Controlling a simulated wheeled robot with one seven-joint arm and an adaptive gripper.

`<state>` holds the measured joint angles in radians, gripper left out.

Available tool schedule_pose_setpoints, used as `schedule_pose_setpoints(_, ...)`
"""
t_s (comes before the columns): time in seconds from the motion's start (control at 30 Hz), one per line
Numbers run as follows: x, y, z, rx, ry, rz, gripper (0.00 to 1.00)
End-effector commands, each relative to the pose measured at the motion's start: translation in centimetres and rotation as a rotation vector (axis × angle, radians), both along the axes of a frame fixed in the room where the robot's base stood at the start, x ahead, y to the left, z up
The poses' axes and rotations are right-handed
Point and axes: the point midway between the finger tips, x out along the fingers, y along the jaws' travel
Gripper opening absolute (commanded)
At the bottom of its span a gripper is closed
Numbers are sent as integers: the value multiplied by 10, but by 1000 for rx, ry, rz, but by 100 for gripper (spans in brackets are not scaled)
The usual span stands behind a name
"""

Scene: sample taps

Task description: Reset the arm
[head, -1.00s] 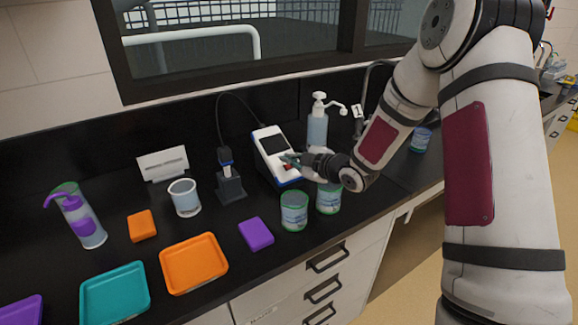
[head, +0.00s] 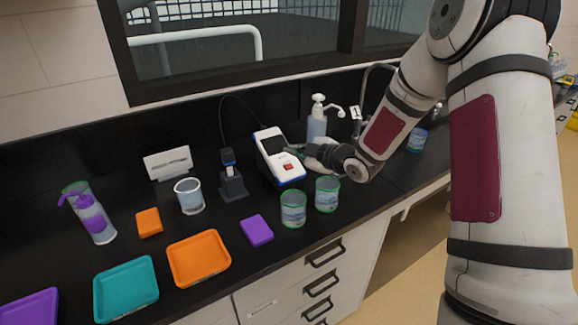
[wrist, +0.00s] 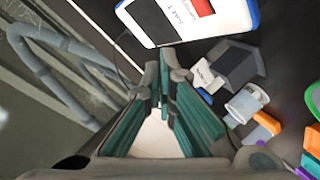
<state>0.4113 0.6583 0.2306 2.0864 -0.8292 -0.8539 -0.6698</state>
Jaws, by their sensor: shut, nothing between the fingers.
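My gripper (head: 296,149) is shut and empty. In the head view it hangs behind and beside the white-and-blue device with a red button (head: 278,157); I cannot tell whether they touch. In the wrist view my teal-padded fingers (wrist: 166,78) are together, and the device (wrist: 188,18) lies beyond their tips. My arm reaches in from the right, bent down at the elbow.
A pump bottle (head: 317,127) stands behind my gripper, and two green-rimmed jars (head: 293,209) (head: 327,194) stand in front. To the left are a probe stand (head: 232,184), a beaker (head: 189,197), a wash bottle (head: 93,217) and coloured trays (head: 199,259) (head: 126,289).

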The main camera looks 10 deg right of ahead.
Motion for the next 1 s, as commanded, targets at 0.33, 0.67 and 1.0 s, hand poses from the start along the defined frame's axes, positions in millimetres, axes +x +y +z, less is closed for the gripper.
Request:
schedule_pose_setpoints(0.33,-12,-11,37,-54,93,-118,0)
schedule_pose_setpoints(0.67,-87,-42,114,-42,305,-464,0)
schedule_pose_setpoints(1.0,-218,-48,164,146,519,-791,0)
